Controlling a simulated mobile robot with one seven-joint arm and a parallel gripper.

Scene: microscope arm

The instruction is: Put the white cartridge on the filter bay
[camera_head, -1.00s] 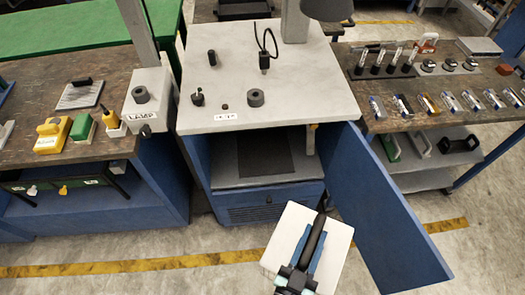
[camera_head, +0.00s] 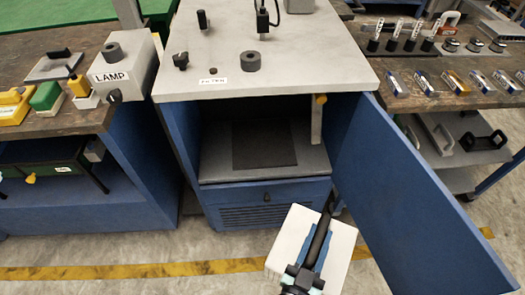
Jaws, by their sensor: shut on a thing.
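The white cartridge (camera_head: 291,232) is a flat white block with a dark bar handle on top. My gripper (camera_head: 318,240) is shut on that handle and holds the cartridge in front of the blue cabinet, low in the picture. The fingertips are partly hidden by the gripper body. The filter bay appears to be the open compartment under the white top, with a dark square mat (camera_head: 264,145) on its grey floor (camera_head: 217,162). The bay is empty apart from the mat. The cartridge is outside it, apart from the cabinet front.
The blue door (camera_head: 410,190) stands open to the right of the bay. A yellow-tipped lever (camera_head: 318,115) hangs at the opening's right side. A vented drawer front (camera_head: 268,205) lies below. The LAMP box (camera_head: 128,72) is left; a shelf cart (camera_head: 465,150) is right.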

